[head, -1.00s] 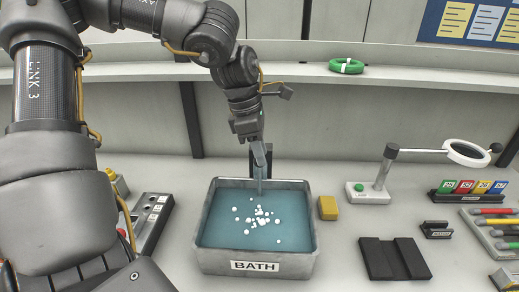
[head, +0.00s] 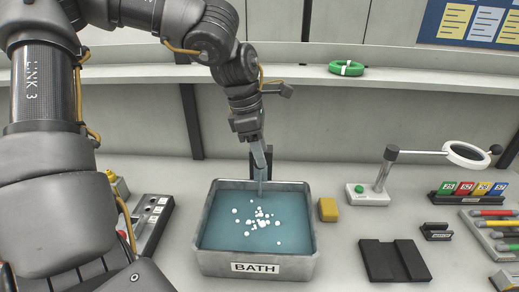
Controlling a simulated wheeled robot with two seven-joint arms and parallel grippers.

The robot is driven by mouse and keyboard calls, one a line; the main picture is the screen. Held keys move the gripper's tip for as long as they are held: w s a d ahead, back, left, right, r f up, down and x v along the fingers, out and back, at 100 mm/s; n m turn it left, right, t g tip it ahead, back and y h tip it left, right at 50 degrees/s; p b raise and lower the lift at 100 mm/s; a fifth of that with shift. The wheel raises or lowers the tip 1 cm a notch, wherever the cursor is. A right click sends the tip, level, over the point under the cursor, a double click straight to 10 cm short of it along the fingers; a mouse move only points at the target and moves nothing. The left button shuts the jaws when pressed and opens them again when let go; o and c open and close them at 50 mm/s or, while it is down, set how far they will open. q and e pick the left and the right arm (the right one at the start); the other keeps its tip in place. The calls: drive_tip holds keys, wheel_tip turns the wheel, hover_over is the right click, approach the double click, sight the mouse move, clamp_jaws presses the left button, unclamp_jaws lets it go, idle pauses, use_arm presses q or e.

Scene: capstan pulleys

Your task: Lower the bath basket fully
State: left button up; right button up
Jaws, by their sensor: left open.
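The bath (head: 212,262) is a grey metal tub of blue liquid with a BATH label on its front wall. White bubbles or beads (head: 258,217) are clustered near the middle of the liquid. My left gripper (head: 260,178) reaches down from above at the back of the bath, fingers pointing down over or at the liquid. It is open, with nothing clearly seen between its fingers. No basket can be made out; the dark upright piece behind the fingers is partly hidden. My right gripper is not in view.
A yellow block (head: 328,209) stands just right of the bath. A control box (head: 154,222) is to the left. A dark grooved block (head: 394,260), a magnifier stand (head: 380,180) and coloured cards (head: 470,189) are at the right. A green ring (head: 346,68) lies on the back shelf.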

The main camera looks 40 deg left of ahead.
use_arm(q)
drive_tip(key=p+v, duration=0.1)
drive_tip(key=v, duration=0.1)
drive_tip(key=d+p+v, duration=0.1)
drive_tip(key=p+v, duration=0.1)
drive_tip(key=w+p+v, duration=0.1)
drive_tip(key=v, duration=0.2)
drive_tip(key=shift+d+r+p, duration=0.15)
drive_tip(key=shift+r+p, duration=0.05)
drive_tip(key=shift+p, duration=0.1)
